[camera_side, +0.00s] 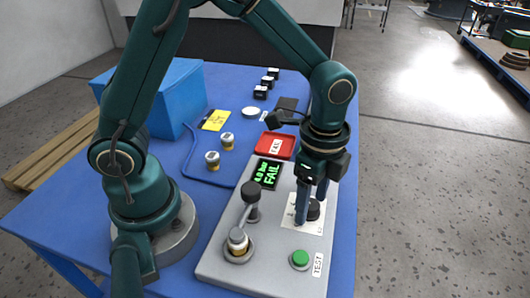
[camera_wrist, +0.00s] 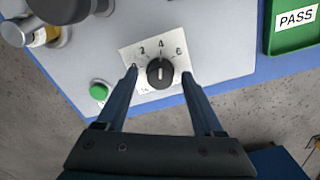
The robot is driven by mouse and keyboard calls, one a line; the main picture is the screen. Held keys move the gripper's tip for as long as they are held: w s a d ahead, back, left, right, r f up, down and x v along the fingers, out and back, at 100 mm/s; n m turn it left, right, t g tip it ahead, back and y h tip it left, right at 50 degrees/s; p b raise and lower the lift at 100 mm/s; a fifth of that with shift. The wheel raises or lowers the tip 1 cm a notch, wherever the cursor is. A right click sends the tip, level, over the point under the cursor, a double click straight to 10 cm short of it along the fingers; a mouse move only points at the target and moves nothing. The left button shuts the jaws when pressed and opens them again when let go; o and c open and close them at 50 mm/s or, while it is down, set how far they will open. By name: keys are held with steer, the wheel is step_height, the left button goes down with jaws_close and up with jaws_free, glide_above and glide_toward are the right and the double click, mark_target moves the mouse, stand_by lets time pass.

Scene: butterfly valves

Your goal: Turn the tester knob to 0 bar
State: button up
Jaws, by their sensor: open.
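The tester knob (camera_wrist: 160,73) is black and round, on a white dial plate with the numbers 2, 4 and 6 visible. Its white pointer mark faces roughly the 4. My gripper (camera_wrist: 159,77) is open, with one finger on each side of the knob; a gap shows between each finger and the knob. In the side view the knob (camera_side: 313,211) is partly hidden by my gripper (camera_side: 312,208), which points down over the dial plate. The tester (camera_side: 215,266) is a grey panel with a dark display (camera_side: 267,174) that reads FAIL in green, with a pressure figure above it.
A green button (camera_side: 300,258) and a black-knobbed lever (camera_side: 251,192) stand on the panel near the knob. A valve (camera_side: 238,243) sits in the tester. A red tray (camera_side: 275,145), two loose valves (camera_side: 220,150) and a blue bin (camera_side: 170,95) are behind. A green PASS tray (camera_wrist: 292,38) shows in the wrist view.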

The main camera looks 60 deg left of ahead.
steer(key=shift+f, duration=0.1)
jaws_close()
steer(key=shift+n, duration=0.3)
steer(key=n, duration=0.3)
steer(key=shift+n, duration=0.3)
steer(key=n, duration=0.3)
steer(key=shift+n, duration=0.3)
steer(key=n, duration=0.4)
steer(key=shift+n, duration=2.1)
